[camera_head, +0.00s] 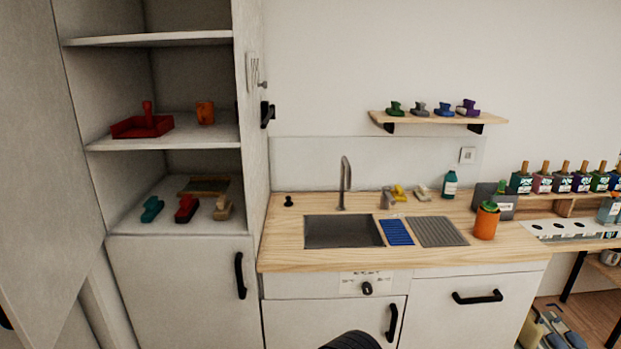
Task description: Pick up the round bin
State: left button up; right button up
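A round orange container (486,223) stands on the wooden counter, right of the sink, near the counter's right end. It is upright, with something green at its top. It is the most bin-like round thing in view, but I cannot tell for certain that it is the round bin. Neither of my grippers is in view. A dark rounded shape (351,341) is cut off at the bottom edge, and I cannot tell what it is.
The counter (295,256) holds a sink (340,232), a blue mat (396,232), a grey drainer (437,232) and a teal bottle (450,185). A dark box (494,199) stands behind the orange container. An open cupboard (185,237) is at left. Several colored bottles line the right.

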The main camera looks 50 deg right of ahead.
aim_at(486, 224)
jog(key=z, duration=2.8)
jog(key=i+u, duration=0.1)
jog(key=u, duration=0.35)
jog(key=i+l+u, duration=0.4)
jog(key=i+l, duration=0.25)
jog(key=i+l+u, duration=0.4)
jog(key=i+l, duration=0.35)
jog(key=l, duration=0.15)
jog(key=i+l, duration=0.25)
jog(key=l, duration=0.15)
jog(key=i+l, duration=0.55)
jog(key=l, duration=0.25)
